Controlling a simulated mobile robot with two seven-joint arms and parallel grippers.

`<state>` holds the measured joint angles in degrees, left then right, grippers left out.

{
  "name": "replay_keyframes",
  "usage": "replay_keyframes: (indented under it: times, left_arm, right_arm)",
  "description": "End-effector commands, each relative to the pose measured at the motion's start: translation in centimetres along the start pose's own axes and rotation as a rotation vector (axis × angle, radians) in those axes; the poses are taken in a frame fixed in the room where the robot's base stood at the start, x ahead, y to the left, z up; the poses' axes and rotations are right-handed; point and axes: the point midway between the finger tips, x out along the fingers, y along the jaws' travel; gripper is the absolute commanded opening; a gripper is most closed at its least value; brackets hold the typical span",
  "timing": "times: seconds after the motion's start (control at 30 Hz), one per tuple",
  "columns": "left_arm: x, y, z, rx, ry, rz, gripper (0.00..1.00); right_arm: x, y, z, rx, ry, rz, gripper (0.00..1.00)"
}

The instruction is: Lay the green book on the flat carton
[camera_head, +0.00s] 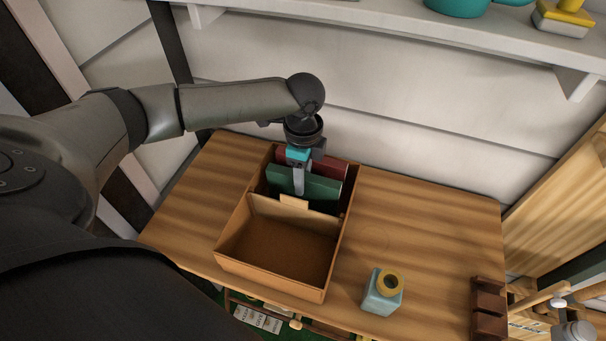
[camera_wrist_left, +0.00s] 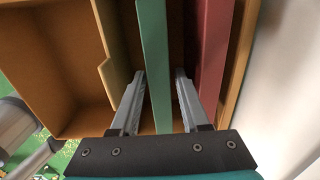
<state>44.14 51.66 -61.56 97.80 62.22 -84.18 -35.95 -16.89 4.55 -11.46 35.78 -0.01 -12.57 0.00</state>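The green book (camera_head: 312,188) stands on edge in the back compartment of an open brown box (camera_head: 234,232) on the wooden table. A red book (camera_head: 325,167) stands behind it. My left gripper (camera_head: 299,188) points down into this compartment. In the left wrist view the gripper (camera_wrist_left: 158,82) is open, with one finger on each side of the green book (camera_wrist_left: 154,60). A gap shows between the right finger and the book; that finger is between the green and red (camera_wrist_left: 213,50) books. I cannot make out a separate flat carton. My right gripper is out of view.
The box's front compartment (camera_head: 280,243) is empty. A shelf (camera_head: 420,22) runs along the back wall.

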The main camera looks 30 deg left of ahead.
Motion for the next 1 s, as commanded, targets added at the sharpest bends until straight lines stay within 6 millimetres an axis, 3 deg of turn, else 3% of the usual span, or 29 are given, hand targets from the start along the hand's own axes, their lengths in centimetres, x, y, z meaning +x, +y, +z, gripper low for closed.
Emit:
replay_keyframes:
  times: [0.1, 0.4, 0.8, 1.0]
  left_arm:
    - [0.0, 0.0, 0.0, 0.0, 0.0, 0.0, 0.6]
    - [-0.3, 0.0, 0.0, 0.0, -0.001, -0.002, 0.6]
    - [-6.6, -0.1, 0.0, 0.0, 0.002, -0.002, 0.6]
    - [-7.8, 0.0, 0.0, -0.001, 0.0, 0.0, 0.6]
  right_arm:
    - [0.0, 0.0, 0.0, 0.0, 0.0, 0.0, 0.8]
    - [0.1, 0.0, 0.3, 0.0, -0.004, 0.0, 0.8]
    - [-1.6, 0.0, 0.5, 0.0, -0.011, -0.001, 0.8]
    - [-1.8, 0.0, 0.6, 0.0, -0.012, -0.001, 0.8]
